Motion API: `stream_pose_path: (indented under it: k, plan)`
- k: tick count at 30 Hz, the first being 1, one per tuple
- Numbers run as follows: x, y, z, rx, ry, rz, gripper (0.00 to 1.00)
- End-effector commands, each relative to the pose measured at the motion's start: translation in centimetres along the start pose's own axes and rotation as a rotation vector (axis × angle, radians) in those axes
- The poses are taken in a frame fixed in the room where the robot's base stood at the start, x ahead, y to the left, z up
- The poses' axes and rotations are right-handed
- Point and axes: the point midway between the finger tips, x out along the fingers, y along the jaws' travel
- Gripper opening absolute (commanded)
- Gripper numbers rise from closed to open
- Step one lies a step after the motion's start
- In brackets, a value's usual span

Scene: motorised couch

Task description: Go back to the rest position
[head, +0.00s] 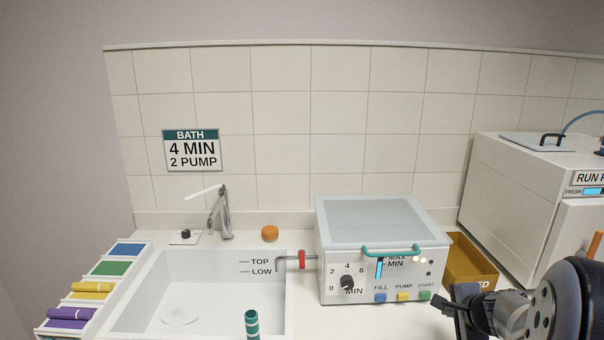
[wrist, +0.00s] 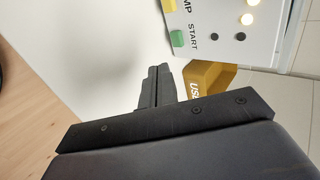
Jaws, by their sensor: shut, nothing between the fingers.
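My gripper (head: 461,306) is at the lower right of the head view, in front of the right end of the white bath machine (head: 337,276). In the wrist view my gripper's two dark fingers (wrist: 154,86) lie together with nothing between them. The fingers are apart from the machine and point towards the white counter. The machine has a dial, a teal lid handle (head: 391,250) and blue, yellow and green buttons. Its green START button (wrist: 177,39) shows at the top of the wrist view.
A yellow-brown USED bin (head: 470,262) stands right of the machine, beside a large white unit (head: 514,200). A sink (head: 200,295) with a tap (head: 222,215) is at the left. A teal-banded cylinder (head: 252,324) stands at the front. Coloured rolls lie in a rack (head: 50,325).

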Motion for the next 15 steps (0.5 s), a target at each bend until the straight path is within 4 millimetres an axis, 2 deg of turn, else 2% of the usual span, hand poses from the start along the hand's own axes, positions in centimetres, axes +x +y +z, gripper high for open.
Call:
stream_pose_path:
  k: [1,6,15]
  plan:
    - [1.1,0.2,0.1,0.001,-0.003,0.003,0.0]
    - [3.5,0.2,0.1,-0.002,-0.002,0.002,0.0]
    - [5.4,0.1,0.1,-0.002,-0.001,0.0,0.0]
